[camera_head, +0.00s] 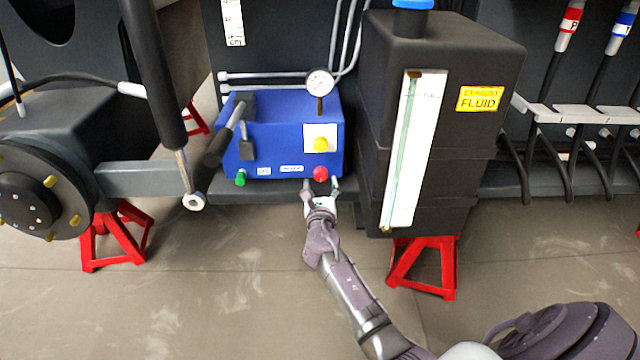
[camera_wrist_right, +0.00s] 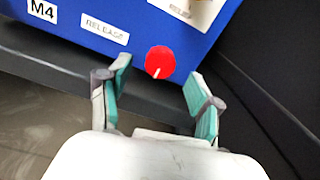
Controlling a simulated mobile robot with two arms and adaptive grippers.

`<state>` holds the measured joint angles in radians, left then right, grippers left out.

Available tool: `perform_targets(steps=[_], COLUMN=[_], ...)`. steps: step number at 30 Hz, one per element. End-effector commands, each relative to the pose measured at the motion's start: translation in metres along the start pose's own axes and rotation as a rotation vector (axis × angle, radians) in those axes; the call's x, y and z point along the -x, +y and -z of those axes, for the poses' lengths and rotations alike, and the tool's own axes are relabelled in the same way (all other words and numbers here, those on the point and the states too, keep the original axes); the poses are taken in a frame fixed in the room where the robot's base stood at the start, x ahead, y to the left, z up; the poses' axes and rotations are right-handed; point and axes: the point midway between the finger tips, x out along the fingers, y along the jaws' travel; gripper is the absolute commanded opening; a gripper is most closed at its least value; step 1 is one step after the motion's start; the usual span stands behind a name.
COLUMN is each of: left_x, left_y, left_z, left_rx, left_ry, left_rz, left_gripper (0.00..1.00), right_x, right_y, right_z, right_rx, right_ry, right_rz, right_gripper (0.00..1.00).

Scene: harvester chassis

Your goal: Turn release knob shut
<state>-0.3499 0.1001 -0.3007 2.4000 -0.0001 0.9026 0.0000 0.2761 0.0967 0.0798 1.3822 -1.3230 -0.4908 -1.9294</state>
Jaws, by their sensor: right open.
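The release knob (camera_head: 320,173) is a small red round knob low on the front of the blue box, right of centre. In the right wrist view the red knob (camera_wrist_right: 161,60) carries a short white mark at its lower edge, and a RELEASE label (camera_wrist_right: 105,30) sits to its left. My right gripper (camera_head: 321,184) is open just in front of and below the knob. In the right wrist view its green-padded fingers (camera_wrist_right: 158,72) stand apart on either side of the knob, with gaps visible on both sides. My left gripper is not in view.
The blue box (camera_head: 275,145) also has a green knob (camera_head: 240,178), a yellow knob (camera_head: 320,144), a black lever (camera_head: 228,130) and a gauge (camera_head: 319,83). A dark fluid tank (camera_head: 480,60) stands close on the right. A black cylinder (camera_head: 155,70) hangs at left. The floor in front is open.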

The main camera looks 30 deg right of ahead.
Motion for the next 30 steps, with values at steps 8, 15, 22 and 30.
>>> perform_targets(steps=[8,15,22,30], left_x=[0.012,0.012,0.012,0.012], left_y=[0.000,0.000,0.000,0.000], left_z=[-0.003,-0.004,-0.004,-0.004], left_rx=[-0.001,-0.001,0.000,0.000], left_ry=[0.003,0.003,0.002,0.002], left_rz=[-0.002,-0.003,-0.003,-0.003], left_gripper=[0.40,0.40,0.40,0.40], right_x=[-0.031,-0.035,-0.034,-0.034], right_y=[0.000,0.000,0.000,0.000], right_z=[0.002,0.000,0.000,0.000], right_rx=[-0.002,-0.002,-0.002,-0.002], right_ry=[0.001,0.001,0.001,0.001], right_rz=[0.000,0.000,0.000,0.000], right_gripper=[0.64,0.64,0.41,0.04])
